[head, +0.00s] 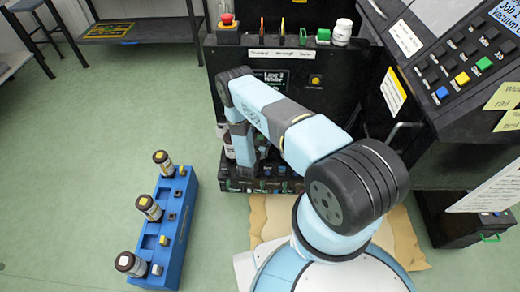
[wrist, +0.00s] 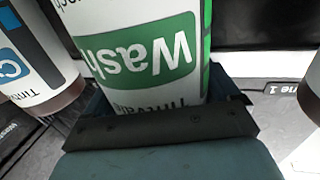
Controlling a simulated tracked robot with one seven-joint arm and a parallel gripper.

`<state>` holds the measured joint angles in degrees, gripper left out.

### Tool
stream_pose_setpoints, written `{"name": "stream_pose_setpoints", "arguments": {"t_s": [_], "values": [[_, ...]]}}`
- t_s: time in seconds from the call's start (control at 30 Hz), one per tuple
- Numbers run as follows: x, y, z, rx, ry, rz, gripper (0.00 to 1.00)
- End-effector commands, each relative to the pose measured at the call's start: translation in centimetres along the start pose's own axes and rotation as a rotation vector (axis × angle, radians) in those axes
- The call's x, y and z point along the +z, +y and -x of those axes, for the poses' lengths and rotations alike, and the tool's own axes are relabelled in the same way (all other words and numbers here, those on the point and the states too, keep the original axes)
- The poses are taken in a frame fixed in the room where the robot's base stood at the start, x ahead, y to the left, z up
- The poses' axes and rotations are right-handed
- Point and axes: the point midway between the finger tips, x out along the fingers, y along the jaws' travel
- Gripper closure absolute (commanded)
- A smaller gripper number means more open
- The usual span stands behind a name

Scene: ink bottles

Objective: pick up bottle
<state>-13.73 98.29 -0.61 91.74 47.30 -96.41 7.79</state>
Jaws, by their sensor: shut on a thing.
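In the wrist view, a white bottle (wrist: 145,50) with a green "Wash" label, upside down in the picture, is between the fingers of my gripper (wrist: 160,105). A second white bottle (wrist: 35,60) with a blue label and brown end stands to the left, apart from the gripper. Part of another pale bottle (wrist: 309,95) shows at the right edge. In the head view, my arm reaches down to the low shelf of the black stand and hides most of the gripper and the held bottle.
In the head view, a blue rack (head: 178,235) with several dark-capped bottles stands on the green floor at the left. A white jar (head: 342,32) stands on top of the black stand (head: 345,85). A control console (head: 465,70) is at the right. Floor left of the rack is clear.

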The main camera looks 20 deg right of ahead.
Motion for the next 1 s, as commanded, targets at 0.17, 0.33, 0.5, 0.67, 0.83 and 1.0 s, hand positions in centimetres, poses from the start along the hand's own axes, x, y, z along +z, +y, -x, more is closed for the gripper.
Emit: {"name": "stream_pose_setpoints", "arguments": {"t_s": [0.17, 0.33, 0.5, 0.67, 0.83, 1.0], "values": [[0.0, 0.0, 0.1, -0.001, -0.001, 0.0, 0.51], [0.0, -0.1, 0.1, -0.001, -0.001, 0.0, 0.67], [0.0, -0.1, 0.1, -0.001, -0.001, 0.0, 0.83], [0.0, -0.1, 0.1, -0.002, 0.0, 0.0, 0.87], [-0.2, -0.1, 0.1, -0.002, 0.0, 0.0, 0.87], [-1.6, -0.2, 0.0, -0.002, 0.001, 0.0, 0.87]]}}
